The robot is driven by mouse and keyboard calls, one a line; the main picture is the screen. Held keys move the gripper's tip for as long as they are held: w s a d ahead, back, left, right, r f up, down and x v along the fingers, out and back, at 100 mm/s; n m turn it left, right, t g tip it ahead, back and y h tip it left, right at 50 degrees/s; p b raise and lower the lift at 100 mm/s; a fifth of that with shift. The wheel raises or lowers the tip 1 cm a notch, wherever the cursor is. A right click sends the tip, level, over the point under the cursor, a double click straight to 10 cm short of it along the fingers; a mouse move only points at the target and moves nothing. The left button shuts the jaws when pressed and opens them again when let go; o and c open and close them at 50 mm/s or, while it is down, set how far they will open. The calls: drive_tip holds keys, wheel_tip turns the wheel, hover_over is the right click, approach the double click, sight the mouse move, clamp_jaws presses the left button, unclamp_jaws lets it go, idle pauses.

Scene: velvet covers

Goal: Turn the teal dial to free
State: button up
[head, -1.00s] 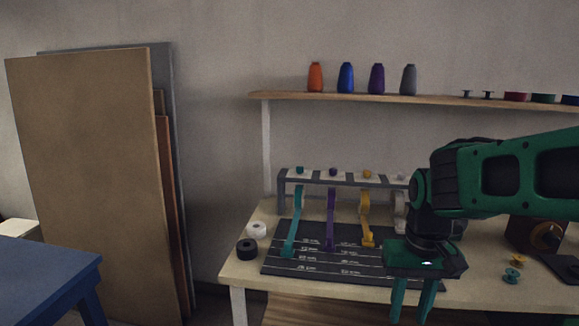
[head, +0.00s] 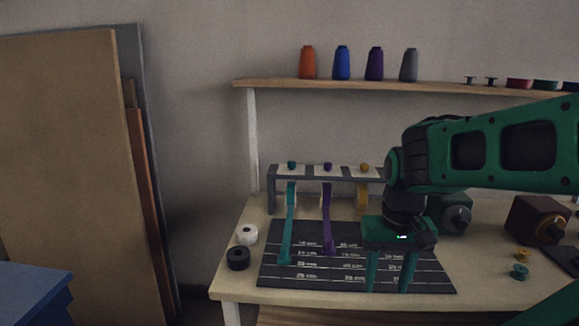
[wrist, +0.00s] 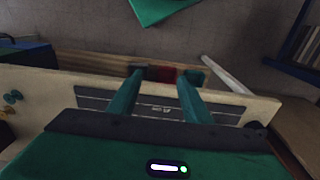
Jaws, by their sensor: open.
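The teal dial (head: 291,165) is a small knob on top of the left end of a grey rack (head: 272,190) on the workbench. A teal strip (head: 287,225) runs from under it down onto a dark mat with white lines and small print. The print is too small to read. My gripper (head: 388,284) points down in front of the mat's right part, to the right of the teal dial and apart from it. In the wrist view my gripper (wrist: 164,76) has its two teal fingers spread with a gap between them. The teal dial cannot be made out there.
A purple knob (head: 327,167) and a yellow knob (head: 364,168) sit along the rack; my arm hides its right end. White (head: 247,234) and black (head: 238,258) rolls lie left of the dark mat (head: 275,272). A shelf (head: 300,84) with thread cones hangs above. Boards lean at left.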

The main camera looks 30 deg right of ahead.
sight(290, 165)
drive_tip(key=w+d+f+m+t+h, duration=0.15)
drive_tip(key=w+d+h, duration=0.4)
drive_tip(key=w, duration=0.75)
drive_tip(key=w+d+m+t+h, duration=0.25)
drive_tip(key=w+d, duration=0.65)
drive_tip(key=w, duration=0.5)
drive_tip(key=w+a+r+n+t+h, duration=0.15)
drive_tip(key=w+a+t, duration=0.35)
drive_tip(key=w, duration=0.6)
drive_tip(key=w+a+r+n+t+h, duration=0.15)
drive_tip(key=w+a+r+t, duration=0.35)
drive_tip(key=w, duration=0.7)
drive_tip(key=shift+g, duration=0.3)
drive_tip(key=x, duration=0.3)
drive_tip(key=f+x, duration=0.1)
drive_tip(key=x, duration=0.6)
drive_tip(key=shift+f, duration=0.2)
drive_tip(key=shift+c, duration=0.7)
drive_tip(key=c, duration=0.9)
